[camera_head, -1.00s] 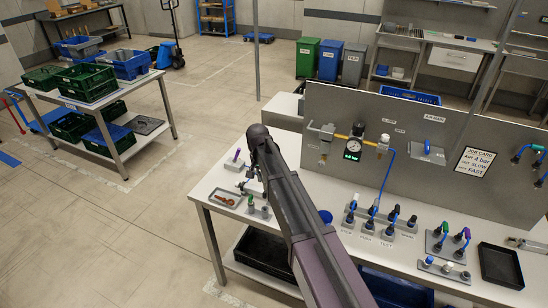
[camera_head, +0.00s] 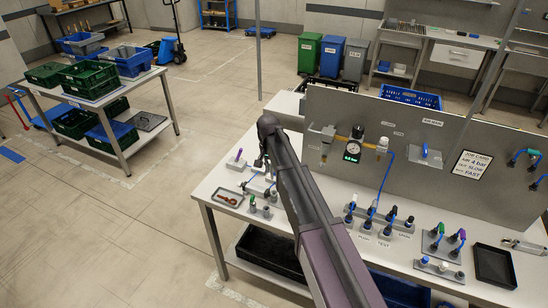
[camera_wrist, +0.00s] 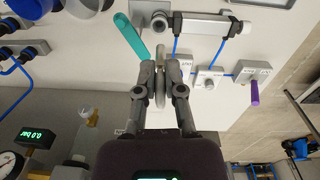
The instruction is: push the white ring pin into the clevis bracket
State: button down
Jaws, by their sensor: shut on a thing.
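In the wrist view, my gripper (camera_wrist: 160,92) is shut on the white ring pin (camera_wrist: 160,68), which shows as a pale ring and shaft between the two fingers. The pin points up the picture toward a grey fitting, seemingly the clevis bracket (camera_wrist: 160,20), at the left end of a grey cylinder (camera_wrist: 208,27). In the head view, my arm hides most of the fingers and the pin.
A teal handle (camera_wrist: 131,37) stands close to the left finger. Blue tubes run to small valve blocks, one with a purple lever (camera_wrist: 254,92). A small tray (camera_head: 228,198) lies near the bench's left edge. An upright grey panel (camera_head: 430,185) stands behind the bench.

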jog(key=shift+w+d+r+p, duration=0.2)
jog(key=shift+r+p, duration=0.05)
jog(key=shift+r, duration=0.25)
jog(key=shift+w+d+r+p, duration=0.15)
jog(key=shift+d+r+p, duration=0.1)
jog(key=shift+r, duration=0.2)
jog(key=shift+f, duration=0.15)
notch_tip(320, 180, down, 9)
jog(key=b, duration=0.9)
jog(key=shift+a+f+b, duration=0.1)
jog(key=shift+f+b, duration=1.7)
jog(key=shift+b, duration=0.1)
dwell(3.7)
